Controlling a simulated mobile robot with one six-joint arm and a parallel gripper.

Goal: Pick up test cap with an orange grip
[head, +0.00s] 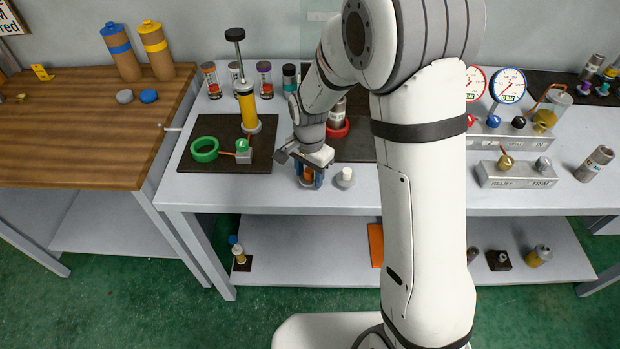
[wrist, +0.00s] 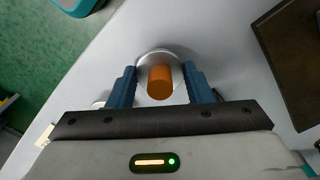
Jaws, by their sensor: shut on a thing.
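The test cap has an orange grip (wrist: 160,83) on a round grey-white base (wrist: 158,57). In the wrist view the orange grip stands between the two blue fingers of my gripper (wrist: 161,84), seen from above. My gripper is shut on the cap. In the head view my gripper (head: 311,176) is low at the front edge of the grey table, with a bit of orange (head: 307,174) showing between its blue fingers. Whether the cap touches the tabletop is hard to tell.
A white knobbed piece (head: 345,178) stands close to the right of my gripper. A dark mat (head: 190,160) with a yellow pump (head: 247,108) and a green ring (head: 204,149) lies to the left. Gauges and a valve block (head: 515,175) stand to the right.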

